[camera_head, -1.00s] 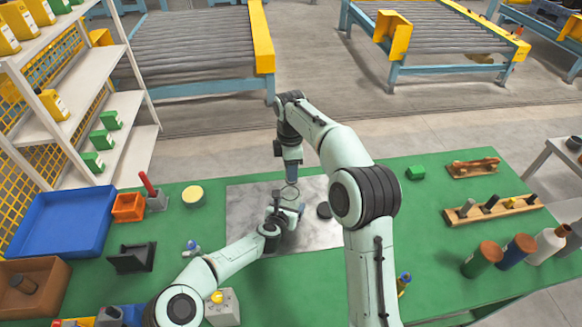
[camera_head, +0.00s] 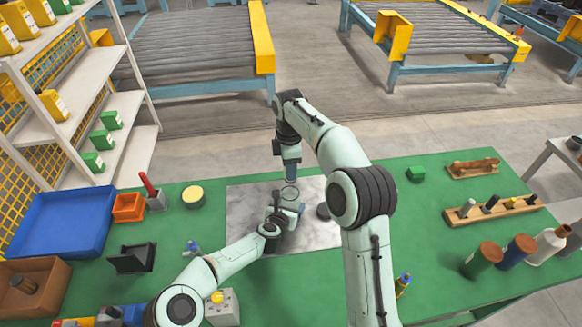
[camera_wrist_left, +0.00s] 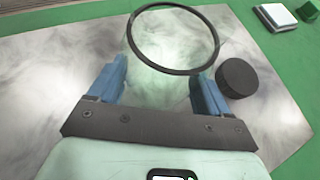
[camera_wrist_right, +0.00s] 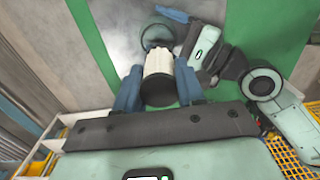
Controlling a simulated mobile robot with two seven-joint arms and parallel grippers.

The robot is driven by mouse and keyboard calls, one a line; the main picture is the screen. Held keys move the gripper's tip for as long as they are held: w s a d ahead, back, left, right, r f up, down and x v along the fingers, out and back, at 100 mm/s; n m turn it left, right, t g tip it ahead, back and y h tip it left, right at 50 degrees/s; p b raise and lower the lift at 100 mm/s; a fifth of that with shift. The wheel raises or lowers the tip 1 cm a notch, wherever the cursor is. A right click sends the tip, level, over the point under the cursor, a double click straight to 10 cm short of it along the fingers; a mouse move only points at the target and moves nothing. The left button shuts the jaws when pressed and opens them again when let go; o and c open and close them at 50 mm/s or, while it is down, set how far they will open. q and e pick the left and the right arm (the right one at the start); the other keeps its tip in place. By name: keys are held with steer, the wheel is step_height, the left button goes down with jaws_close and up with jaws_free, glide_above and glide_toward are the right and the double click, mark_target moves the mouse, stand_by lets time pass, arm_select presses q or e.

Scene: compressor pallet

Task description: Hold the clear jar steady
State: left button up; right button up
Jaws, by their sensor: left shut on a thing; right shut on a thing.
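The clear jar (camera_wrist_left: 160,78) stands on the grey metal plate (camera_head: 240,216), its dark round rim facing up in the left wrist view. My left gripper (camera_wrist_left: 158,85) is shut on it, one blue finger on each side. In the head view only the jar's rim (camera_head: 290,192) shows clearly, beside my left gripper (camera_head: 289,208). My right gripper (camera_wrist_right: 158,88) is shut on a white cylinder with a dark end (camera_wrist_right: 158,68). In the right wrist view this cylinder points toward the jar's opening (camera_wrist_right: 157,33); whether it touches the jar I cannot tell.
A black disc (camera_wrist_left: 238,78) lies on the plate close to the jar's right. A blue tray (camera_head: 62,228) and an orange bin (camera_head: 128,207) are on the left. Bottles (camera_head: 516,250) and a wooden rack (camera_head: 492,208) stand on the right. The green mat (camera_head: 425,230) has free room between.

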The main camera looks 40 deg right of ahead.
steer(key=shift+w, duration=0.15)
stand_by(0.4)
step_height(320, 180, down, 6)
steer(key=shift+f, duration=0.2)
stand_by(0.8)
steer(key=o, duration=1.1)
step_height(320, 180, up, 12)
steer(key=shift+w+r, duration=0.1)
